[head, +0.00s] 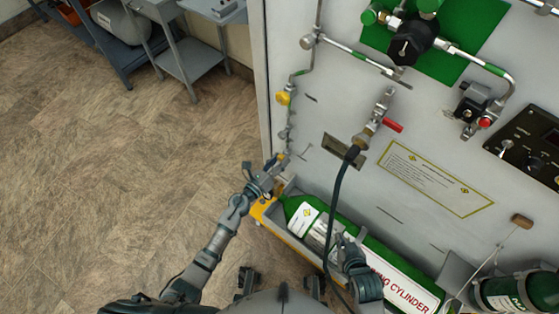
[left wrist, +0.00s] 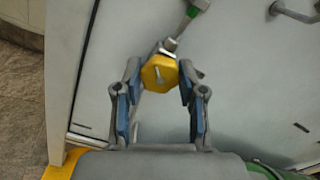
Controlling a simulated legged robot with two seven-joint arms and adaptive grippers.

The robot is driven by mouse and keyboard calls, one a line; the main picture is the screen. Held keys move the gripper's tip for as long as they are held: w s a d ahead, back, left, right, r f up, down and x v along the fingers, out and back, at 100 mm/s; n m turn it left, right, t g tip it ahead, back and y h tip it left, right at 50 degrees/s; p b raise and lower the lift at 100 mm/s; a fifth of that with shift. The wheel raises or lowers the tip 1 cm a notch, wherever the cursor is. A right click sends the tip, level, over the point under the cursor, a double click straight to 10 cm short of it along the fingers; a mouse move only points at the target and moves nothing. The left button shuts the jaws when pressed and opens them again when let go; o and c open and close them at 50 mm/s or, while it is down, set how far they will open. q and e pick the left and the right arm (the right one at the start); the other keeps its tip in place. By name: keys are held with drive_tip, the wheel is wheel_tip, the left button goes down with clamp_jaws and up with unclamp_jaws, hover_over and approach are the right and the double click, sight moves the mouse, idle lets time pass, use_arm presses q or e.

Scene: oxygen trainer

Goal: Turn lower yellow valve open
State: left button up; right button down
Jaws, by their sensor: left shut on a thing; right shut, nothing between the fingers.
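The lower yellow valve (left wrist: 159,73) has an octagonal knob with a small metal piece at its centre. It sits between the blue-padded fingers of my left gripper (left wrist: 160,82), which is shut on it. In the head view my left gripper (head: 274,166) is at the lower left of the panel and hides most of this knob. The upper yellow valve (head: 283,98) is on the same pipe, above and apart from my gripper. My right gripper (head: 343,242) is shut and empty, over the green cylinder.
The white panel (head: 340,100) carries a black knob (head: 411,42), a red-handled valve (head: 392,125) and a hanging black hose (head: 338,200). A green cylinder (head: 365,242) lies in a tray along the panel's foot. Open floor (head: 120,170) lies left.

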use_arm(q)
drive_tip(key=shift+a, duration=0.1)
idle(0.4)
drive_tip(key=o, duration=1.1)
drive_tip(key=shift+o, duration=0.2)
drive_tip(key=v, duration=1.2)
drive_tip(key=shift+w+f, duration=0.1)
